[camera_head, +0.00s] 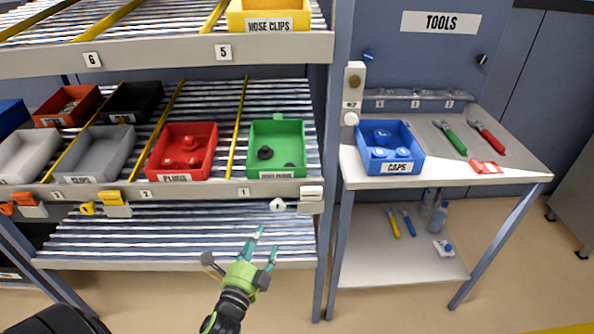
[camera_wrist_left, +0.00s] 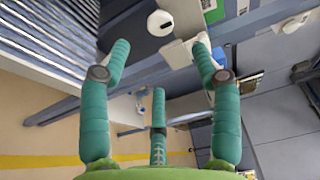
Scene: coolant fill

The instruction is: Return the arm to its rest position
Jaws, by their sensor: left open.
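My left gripper (camera_head: 259,251) is open and empty in the head view. Its green palm and teal fingers stand in front of the lower roller shelf, below the green bin (camera_head: 278,148). In the left wrist view its teal fingers (camera_wrist_left: 160,90) are spread apart with nothing between them. My left forearm comes up from the bottom edge of the head view. My right gripper is in neither view.
The roller rack holds a red bin (camera_head: 183,150) and grey bins. A blue caps bin (camera_head: 390,147) stands on the table (camera_head: 455,177) at right, near green pliers (camera_head: 451,138) and red pliers (camera_head: 488,138). Bottles stand on its lower shelf (camera_head: 375,265). Floor between rack and bottom edge is open.

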